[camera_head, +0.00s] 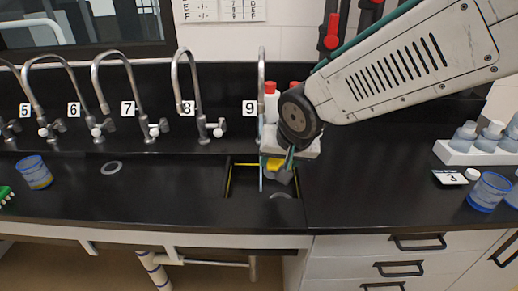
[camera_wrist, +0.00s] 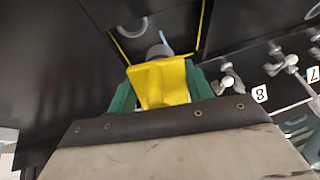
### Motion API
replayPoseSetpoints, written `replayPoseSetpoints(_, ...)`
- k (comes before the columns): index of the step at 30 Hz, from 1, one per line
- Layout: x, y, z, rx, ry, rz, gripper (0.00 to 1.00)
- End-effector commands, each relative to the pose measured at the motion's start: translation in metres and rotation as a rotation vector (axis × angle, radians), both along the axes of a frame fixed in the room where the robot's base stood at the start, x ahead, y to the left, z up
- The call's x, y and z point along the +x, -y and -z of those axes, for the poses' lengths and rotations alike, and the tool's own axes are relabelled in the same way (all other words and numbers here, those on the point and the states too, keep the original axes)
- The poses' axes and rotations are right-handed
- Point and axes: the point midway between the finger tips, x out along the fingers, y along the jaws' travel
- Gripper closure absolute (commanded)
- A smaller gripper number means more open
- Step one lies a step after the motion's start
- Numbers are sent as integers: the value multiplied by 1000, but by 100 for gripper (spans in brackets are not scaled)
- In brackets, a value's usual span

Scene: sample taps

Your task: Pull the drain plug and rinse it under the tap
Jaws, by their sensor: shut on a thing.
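My gripper (camera_head: 279,162) hangs over the sink basin (camera_head: 240,182) below tap 9 (camera_head: 262,75). In the wrist view my gripper (camera_wrist: 161,84) has its green fingers shut on the yellow handle of the drain plug (camera_wrist: 160,82). The plug's grey body (camera_wrist: 158,51) points away from the wrist. In the head view the plug (camera_head: 279,175) is partly hidden by the fingers and is clear of the basin floor. A thin pale blue stream (camera_head: 262,172) runs down from the tap, close beside the plug. I cannot tell whether it touches the plug.
Taps 5 to 8 (camera_head: 195,95) stand in a row to the left. Bottles with red caps (camera_head: 271,104) stand behind my wrist. A blue cup (camera_head: 35,172) is at the far left. A white bottle rack (camera_head: 480,150) and another blue cup (camera_head: 488,191) are right.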

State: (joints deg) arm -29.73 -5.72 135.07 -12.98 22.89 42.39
Motion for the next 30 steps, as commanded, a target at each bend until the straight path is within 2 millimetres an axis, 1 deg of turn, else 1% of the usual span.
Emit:
replayPoseSetpoints(17, -2, 0, -2, 1, 2, 0, 80)
replayPoseSetpoints(30, -33, 11, -29, 2, 2, -1, 80)
